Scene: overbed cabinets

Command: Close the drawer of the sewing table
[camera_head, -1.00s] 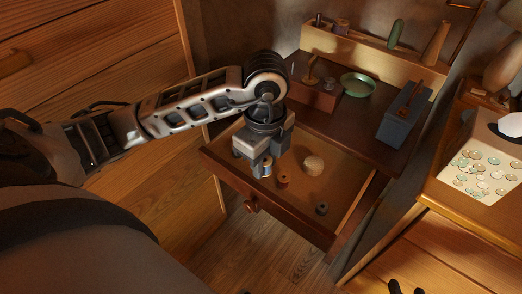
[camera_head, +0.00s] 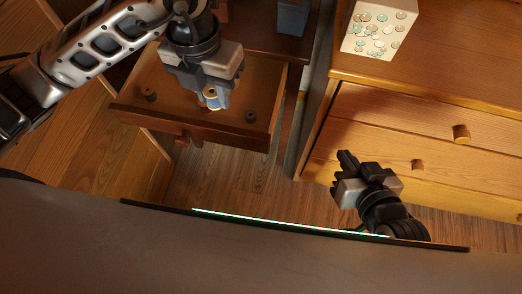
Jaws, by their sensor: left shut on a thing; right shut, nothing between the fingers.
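The sewing table's drawer (camera_head: 271,98) stands pulled out. Its wooden front (camera_head: 160,122) faces me, with a knob (camera_head: 184,141) partly showing under the front's edge. My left gripper (camera_head: 212,100) points down over the drawer's front part, its fingers shut on a small thread spool (camera_head: 212,93) with an orange-brown top. Whether the spool touches the drawer floor, I cannot tell. A dark spool (camera_head: 251,116) lies to its right in the drawer and another spool (camera_head: 148,95) to its left. My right gripper (camera_head: 346,168) is shut and empty, low at the right, apart from the drawer.
The dark tabletop (camera_head: 258,38) carries a blue-grey box (camera_head: 292,16). A wooden chest of drawers (camera_head: 420,110) stands close on the right, with a white button-patterned box (camera_head: 379,30) on top. Wood floor (camera_head: 225,180) is clear before the drawer.

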